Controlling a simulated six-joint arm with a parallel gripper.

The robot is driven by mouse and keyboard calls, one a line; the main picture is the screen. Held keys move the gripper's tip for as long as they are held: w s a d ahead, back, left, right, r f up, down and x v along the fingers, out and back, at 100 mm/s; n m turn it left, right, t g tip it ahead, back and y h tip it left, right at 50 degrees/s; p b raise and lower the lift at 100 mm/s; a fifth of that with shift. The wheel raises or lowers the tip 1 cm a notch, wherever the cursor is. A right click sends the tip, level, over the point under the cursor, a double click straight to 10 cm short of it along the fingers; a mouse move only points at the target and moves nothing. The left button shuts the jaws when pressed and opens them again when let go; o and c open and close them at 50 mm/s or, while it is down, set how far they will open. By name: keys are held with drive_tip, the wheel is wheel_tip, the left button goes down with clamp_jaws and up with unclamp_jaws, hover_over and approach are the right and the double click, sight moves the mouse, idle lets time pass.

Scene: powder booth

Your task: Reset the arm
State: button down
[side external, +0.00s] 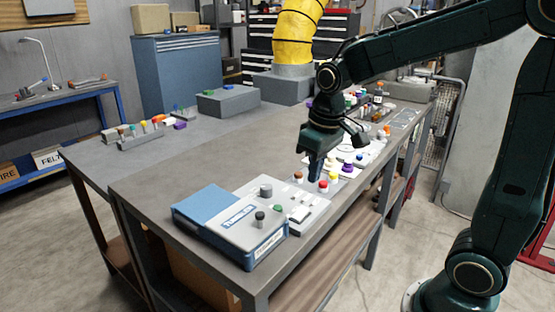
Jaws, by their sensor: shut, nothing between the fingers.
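My gripper (314,178) points straight down over the grey workbench (165,190), near its right side. Its fingers are shut with nothing between them. Just beside the fingertips, small coloured caps stand on a white sheet or panel, among them a red one (323,185) and a yellow one (334,176). I cannot tell from this angle how far above the surface the fingertips are.
A blue and white device (230,225) with knobs stands at the near end of the bench. A rack of coloured items (140,136) stands at the left. A yellow duct (297,35) rises at the back. The bench's middle is bare.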

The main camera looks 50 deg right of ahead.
drive_tip(key=s+a+r+t, duration=0.1)
drive_tip(key=s+r+t, duration=0.1)
drive_tip(key=s, duration=0.5)
drive_tip(key=s+a+r+t, duration=0.2)
drive_tip(key=s, duration=0.6)
drive_tip(key=shift+a+r, duration=0.3)
drive_tip(key=c, duration=2.1)
unclamp_jaws()
